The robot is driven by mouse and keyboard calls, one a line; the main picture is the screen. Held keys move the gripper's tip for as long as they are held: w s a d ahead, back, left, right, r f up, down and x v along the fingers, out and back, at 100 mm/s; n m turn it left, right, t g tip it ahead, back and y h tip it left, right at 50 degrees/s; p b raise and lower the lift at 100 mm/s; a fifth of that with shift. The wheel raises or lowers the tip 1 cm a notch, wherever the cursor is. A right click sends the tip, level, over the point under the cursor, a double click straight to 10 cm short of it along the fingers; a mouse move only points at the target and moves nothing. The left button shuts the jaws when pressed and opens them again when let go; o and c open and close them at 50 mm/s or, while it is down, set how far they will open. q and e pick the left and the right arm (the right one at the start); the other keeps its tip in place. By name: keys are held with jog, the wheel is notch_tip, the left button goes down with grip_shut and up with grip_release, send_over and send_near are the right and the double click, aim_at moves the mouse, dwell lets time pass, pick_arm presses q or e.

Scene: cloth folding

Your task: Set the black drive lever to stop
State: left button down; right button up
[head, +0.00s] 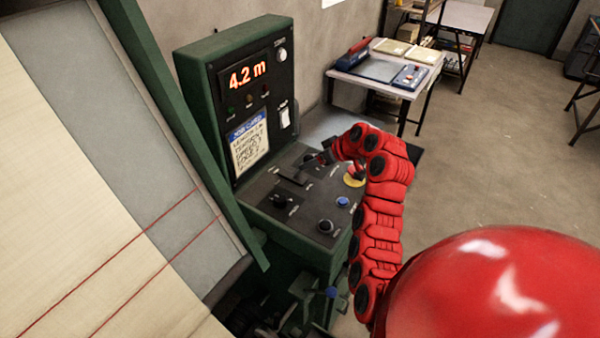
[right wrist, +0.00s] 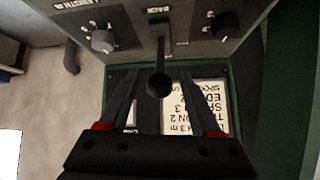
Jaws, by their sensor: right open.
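The black drive lever (right wrist: 159,84) shows in the right wrist view as a dark stem with a round knob, rising from a panel marked "BACK". My right gripper (right wrist: 158,78) is open, with one finger on each side of the lever knob and a visible gap to each. In the head view my right gripper (head: 318,159) is small and dark over the back of the control panel (head: 262,195), and the lever is hard to make out there. My left gripper is not in view.
The green console carries a red "4.2 m" display (head: 247,75) and a job card (head: 249,142). A black knob (head: 326,226), a blue button (head: 343,201) and a yellow-based button (head: 353,181) sit close to my right arm. A cloth table (head: 110,130) slopes at left.

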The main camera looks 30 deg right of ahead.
jog(key=x, duration=0.7)
jog(key=shift+r, duration=0.1)
jog(key=shift+w+a, duration=0.1)
grip_shut()
dwell(1.1)
